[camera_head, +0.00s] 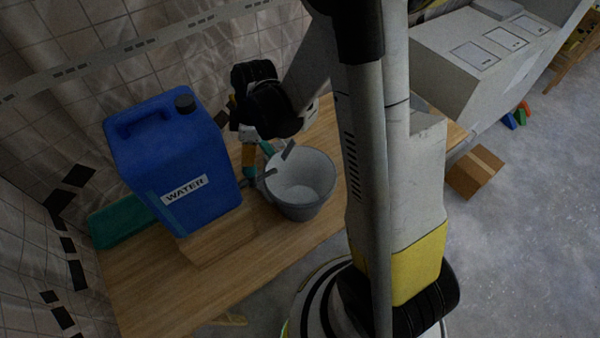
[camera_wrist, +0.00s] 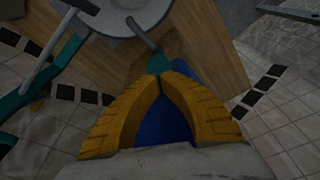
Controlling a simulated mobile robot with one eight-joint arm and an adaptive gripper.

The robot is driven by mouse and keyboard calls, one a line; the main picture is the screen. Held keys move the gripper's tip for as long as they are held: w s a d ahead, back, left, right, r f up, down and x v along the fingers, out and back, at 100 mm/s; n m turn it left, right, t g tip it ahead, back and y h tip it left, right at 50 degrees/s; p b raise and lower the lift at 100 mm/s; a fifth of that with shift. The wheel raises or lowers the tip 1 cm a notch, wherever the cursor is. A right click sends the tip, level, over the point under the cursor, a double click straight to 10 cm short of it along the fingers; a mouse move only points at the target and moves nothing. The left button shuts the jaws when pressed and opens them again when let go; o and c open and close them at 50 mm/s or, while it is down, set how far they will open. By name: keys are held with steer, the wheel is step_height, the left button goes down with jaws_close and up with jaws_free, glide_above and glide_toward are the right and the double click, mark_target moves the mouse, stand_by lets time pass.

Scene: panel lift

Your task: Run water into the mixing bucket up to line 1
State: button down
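The blue water container (camera_head: 180,165), labelled WATER and with a black cap, stands on a wooden block on the bench. The grey mixing bucket (camera_head: 302,186) stands upright to its right. The bucket also shows at the top of the wrist view (camera_wrist: 118,14). No water or line marks can be made out inside it. My gripper (camera_wrist: 160,74) has yellow fingers whose tips come together at a small teal piece (camera_wrist: 158,64). A grey rod (camera_wrist: 143,34) runs from this piece towards the bucket. In the head view, my gripper (camera_head: 250,157) is between container and bucket, partly hidden by my arm.
The wooden bench (camera_head: 160,292) is bare at the front left. A teal case (camera_head: 122,222) lies behind the container. Teal and grey bars (camera_wrist: 30,95) show beside the bucket in the wrist view. A cardboard box (camera_head: 475,172) stands on the floor at right. A tiled wall is close behind.

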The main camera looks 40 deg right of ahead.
mark_target(250, 168)
steer(key=shift+f, duration=0.2)
steer(key=shift+s+d+b+x, duration=0.1)
steer(key=shift+d+b+x, duration=0.05)
steer(key=shift+b+x, duration=0.95)
steer(key=shift+s+d+b+x, duration=0.1)
steer(key=shift+d+b+x, duration=0.1)
steer(key=shift+b+x, duration=0.85)
steer(key=shift+r, duration=0.1)
stand_by(2.5)
steer(key=p+v, duration=0.1)
steer(key=v, duration=0.1)
steer(key=p+v, duration=0.2)
steer(key=a+p+v, duration=0.1)
steer(key=p+v, duration=0.1)
steer(key=v, duration=0.1)
steer(key=shift+w+a+r, duration=0.1)
steer(key=shift+w+r, duration=0.1)
steer(key=shift+w, duration=0.1)
steer(key=shift+f, duration=0.1)
